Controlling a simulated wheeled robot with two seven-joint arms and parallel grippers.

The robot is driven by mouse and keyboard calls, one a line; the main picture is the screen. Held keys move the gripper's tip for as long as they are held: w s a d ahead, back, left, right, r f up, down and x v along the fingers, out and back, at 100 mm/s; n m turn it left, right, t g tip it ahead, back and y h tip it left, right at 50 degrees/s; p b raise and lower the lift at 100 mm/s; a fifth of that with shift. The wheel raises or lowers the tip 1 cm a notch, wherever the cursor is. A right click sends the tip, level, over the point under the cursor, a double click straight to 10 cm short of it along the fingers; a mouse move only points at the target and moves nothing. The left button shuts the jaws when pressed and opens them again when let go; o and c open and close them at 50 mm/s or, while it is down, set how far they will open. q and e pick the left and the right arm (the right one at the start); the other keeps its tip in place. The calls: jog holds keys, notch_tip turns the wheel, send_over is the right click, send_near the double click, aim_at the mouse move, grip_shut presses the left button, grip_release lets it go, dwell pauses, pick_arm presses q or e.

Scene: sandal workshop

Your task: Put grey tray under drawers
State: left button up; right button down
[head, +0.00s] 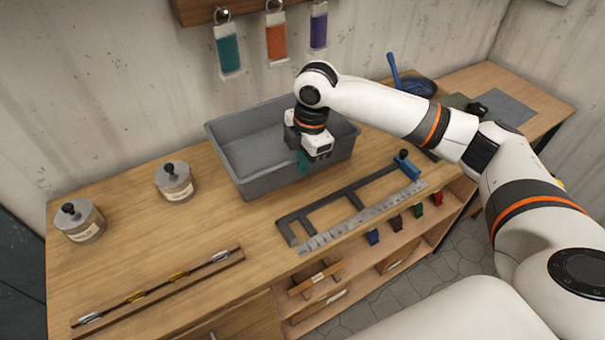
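The grey tray (262,182) is a rectangular open bin standing on the wooden workbench, near the wall. Its visible inside looks empty. My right gripper (303,161) points down at the tray's near wall, towards its right side. A teal finger shows against the rim; the other finger is hidden, so I cannot tell whether it grips the wall. My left gripper is out of view.
A dark frame with a metal ruler (362,217) lies in front of the tray. Two lidded jars (175,184) (85,226) stand left. A long rack (160,290) lies at the front left. Coloured tags (277,40) hang above. Bare bench lies between jars and rack.

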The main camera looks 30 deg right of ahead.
jog(key=shift+f+p, duration=0.6)
jog(key=shift+f, duration=3.4)
jog(key=c, duration=2)
grip_release()
jog(key=shift+f, duration=0.15)
jog(key=o, duration=0.4)
jog(key=shift+c, duration=0.2)
